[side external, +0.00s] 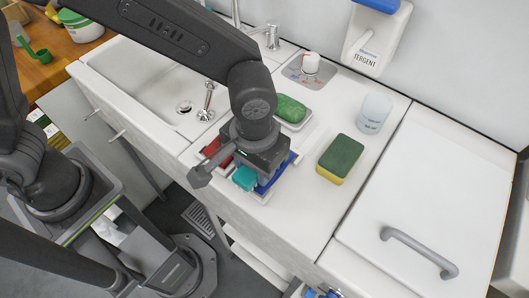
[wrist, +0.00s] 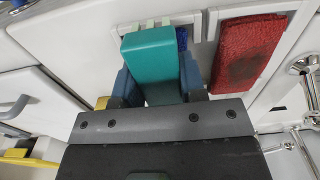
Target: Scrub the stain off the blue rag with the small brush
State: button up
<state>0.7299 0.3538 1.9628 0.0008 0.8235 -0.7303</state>
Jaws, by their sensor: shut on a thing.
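My gripper (side external: 247,172) is over the front edge of the counter, shut on a teal block-shaped brush (wrist: 150,60). The blue rag (side external: 277,174) lies under and beside the brush on a white holder (side external: 262,198). In the wrist view only a small strip of the rag (wrist: 182,38) shows past the brush. Its stain is hidden, and I cannot tell whether the brush touches the rag.
A red rag (wrist: 247,45) with a dark patch lies beside the blue one. A green sponge on a dish (side external: 291,108), a green-and-yellow sponge (side external: 341,157), and a white cup (side external: 374,113) stand behind and right. The sink (side external: 150,85) is left. The right counter (side external: 430,190) is clear except for a handle.

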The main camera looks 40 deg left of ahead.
jog(key=shift+s+r, duration=0.15)
jog(key=shift+s, duration=0.6)
jog(key=shift+r, duration=3.9)
jog(key=shift+w+r, duration=0.1)
jog(key=shift+r, duration=0.05)
notch_tip(320, 180, up, 5)
jog(key=w+a, duration=0.4)
jog(key=a, duration=0.6)
jog(key=w+a, duration=0.5)
jog(key=a, duration=0.4)
jog(key=w+a, duration=0.4)
jog(key=a, duration=0.6)
notch_tip(320, 180, down, 21)
jog(key=shift+w+a+r, duration=0.15)
jog(key=shift+a+r, duration=0.05)
jog(key=shift+a, duration=0.15)
